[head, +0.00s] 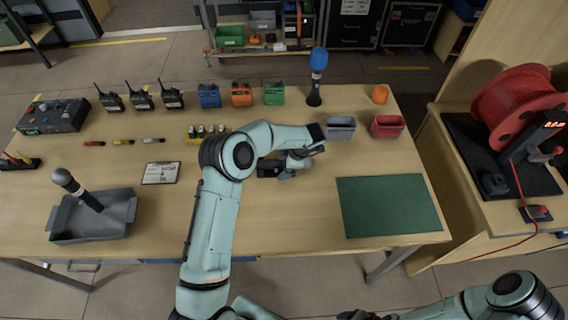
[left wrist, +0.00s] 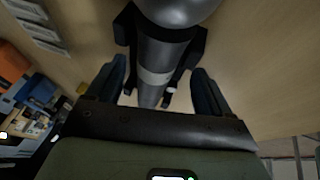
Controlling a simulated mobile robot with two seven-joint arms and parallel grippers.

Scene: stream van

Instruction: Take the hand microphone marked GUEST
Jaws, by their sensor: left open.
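A microphone (left wrist: 158,52) with a grey rounded head and a pale band lies between the fingers of my left gripper (left wrist: 158,72) in the left wrist view. Black clip-like parts flank its body. My left gripper is open, with a finger on each side. In the head view my left gripper (head: 287,165) is low over the middle of the table, and my own arm largely hides that microphone. Another microphone (head: 76,189) leans in a grey tray (head: 118,208) at left. A blue-topped microphone (head: 318,62) stands upright at the back. I cannot read GUEST on any.
Several radios (head: 141,98) and coloured packs (head: 241,95) line the table's back. A grey bin (head: 340,128) and a red bin (head: 388,127) stand at right behind a green mat (head: 390,205), which is clear. A card (head: 161,173) lies left of my arm.

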